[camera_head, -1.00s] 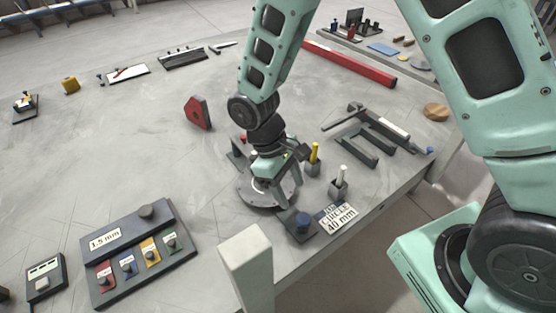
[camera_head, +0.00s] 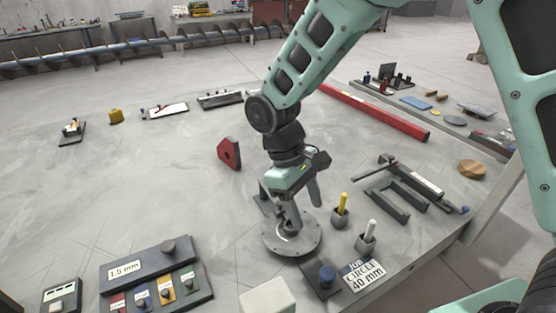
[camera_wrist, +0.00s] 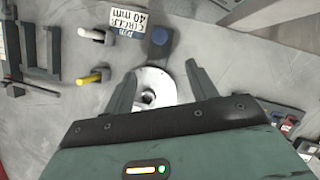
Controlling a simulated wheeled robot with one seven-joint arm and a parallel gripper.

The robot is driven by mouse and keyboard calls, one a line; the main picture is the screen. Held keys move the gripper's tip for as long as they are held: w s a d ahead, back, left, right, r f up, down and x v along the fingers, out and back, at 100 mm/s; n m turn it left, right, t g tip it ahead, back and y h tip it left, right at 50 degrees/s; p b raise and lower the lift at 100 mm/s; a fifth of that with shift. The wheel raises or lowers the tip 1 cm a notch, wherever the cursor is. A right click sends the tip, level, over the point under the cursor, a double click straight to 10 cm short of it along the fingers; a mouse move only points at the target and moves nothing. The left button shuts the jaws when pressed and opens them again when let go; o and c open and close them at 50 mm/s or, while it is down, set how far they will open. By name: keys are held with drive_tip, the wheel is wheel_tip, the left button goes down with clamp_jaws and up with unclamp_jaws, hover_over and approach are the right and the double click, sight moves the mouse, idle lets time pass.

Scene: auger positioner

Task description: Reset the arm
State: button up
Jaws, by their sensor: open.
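My gripper (camera_head: 300,205) is open and empty, pointing down over a round grey metal disc (camera_head: 291,240) on the table. In the wrist view its two fingers (camera_wrist: 157,88) stand apart, with the disc (camera_wrist: 155,84) seen between and beyond them. My arm reaches down from the upper right of the head view, bent at a dark joint. A small fitting stands at the disc's middle; whether a finger touches it I cannot tell.
Near the disc are a blue-knobbed block (camera_head: 327,277), a "CIRCLE 40 mm" card (camera_head: 362,275), and holders with a yellow stick (camera_head: 342,205) and a white stick (camera_head: 369,232). A red block (camera_head: 229,153) and a "1.5 mm" panel (camera_head: 155,280) lie left. The left-middle tabletop is clear.

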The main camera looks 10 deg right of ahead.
drive_tip(key=s+r+t+y, duration=0.1)
drive_tip(key=s+r, duration=0.1)
drive_tip(key=s, duration=0.3)
drive_tip(key=s+a+r+t+y, duration=0.1)
drive_tip(key=s+r, duration=0.2)
drive_tip(key=s, duration=0.3)
drive_tip(key=s+r+t+y, duration=0.1)
drive_tip(key=s+r, duration=0.1)
drive_tip(key=s, duration=0.4)
drive_tip(key=shift+a+r, duration=0.2)
drive_tip(key=shift+r, duration=0.2)
